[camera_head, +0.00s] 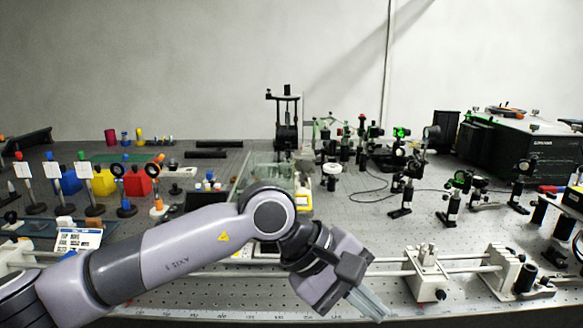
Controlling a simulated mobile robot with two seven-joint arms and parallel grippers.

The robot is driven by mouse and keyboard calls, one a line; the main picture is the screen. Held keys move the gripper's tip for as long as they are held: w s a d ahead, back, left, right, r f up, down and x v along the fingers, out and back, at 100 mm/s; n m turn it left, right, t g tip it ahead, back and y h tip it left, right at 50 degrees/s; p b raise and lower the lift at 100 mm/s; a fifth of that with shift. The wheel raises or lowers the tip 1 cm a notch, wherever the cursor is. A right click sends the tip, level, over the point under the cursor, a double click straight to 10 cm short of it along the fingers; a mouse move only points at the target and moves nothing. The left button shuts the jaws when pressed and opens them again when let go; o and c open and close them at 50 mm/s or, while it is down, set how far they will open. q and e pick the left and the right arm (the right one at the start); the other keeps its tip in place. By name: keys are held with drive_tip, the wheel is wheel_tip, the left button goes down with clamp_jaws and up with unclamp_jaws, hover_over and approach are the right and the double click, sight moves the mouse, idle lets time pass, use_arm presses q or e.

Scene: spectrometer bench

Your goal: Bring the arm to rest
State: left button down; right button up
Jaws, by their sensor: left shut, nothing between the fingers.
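My left arm (178,250) comes in from the lower left and reaches across the front of the bench, bent at a round joint near the middle. My left gripper (372,306) is at the lower middle, pointing down and to the right at the bench's front edge. Its fingers are shut, with nothing seen between them. The arm hides part of the bench and the rail behind it. My right gripper does not show.
An optical rail with white carriers (428,272) runs along the front, right of my gripper. Optic mounts (451,204) stand at the right, before a black laser box (520,150). Coloured blocks (138,180) and posts stand at the left. Bare bench (350,225) lies behind the gripper.

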use_arm(q)
drive_tip(key=s+d+r+n+g+h+p, duration=0.15)
drive_tip(key=s+r+n+h, duration=0.3)
drive_tip(key=n+h, duration=0.9)
drive_tip(key=w+a+f+n+t+y, duration=0.35)
drive_tip(key=a+n+t, duration=0.2)
drive_tip(key=n, duration=0.65)
drive_tip(key=w+a+f+n+t+y+p, duration=0.1)
drive_tip(key=w+a+f+n+t+y, duration=0.15)
drive_tip(key=a+f+n+t, duration=0.6)
drive_tip(key=w+a+n+t+y, duration=0.2)
drive_tip(key=n+t+y, duration=0.25)
drive_tip(key=n, duration=0.95)
drive_tip(key=s+a+f+n+g+y, duration=0.3)
drive_tip(key=s+a+f+n, duration=0.5)
drive_tip(key=f, duration=0.3)
drive_tip(key=s+a+f+n+g+y+p, duration=0.1)
drive_tip(key=s+a+f+n+g+y, duration=0.2)
drive_tip(key=f, duration=0.9)
drive_tip(key=s+a+n+y, duration=0.3)
drive_tip(key=s+a+n, duration=0.2)
drive_tip(key=n, duration=0.1)
drive_tip(key=shift+s+y, duration=0.3)
drive_tip(key=shift+s, duration=0.05)
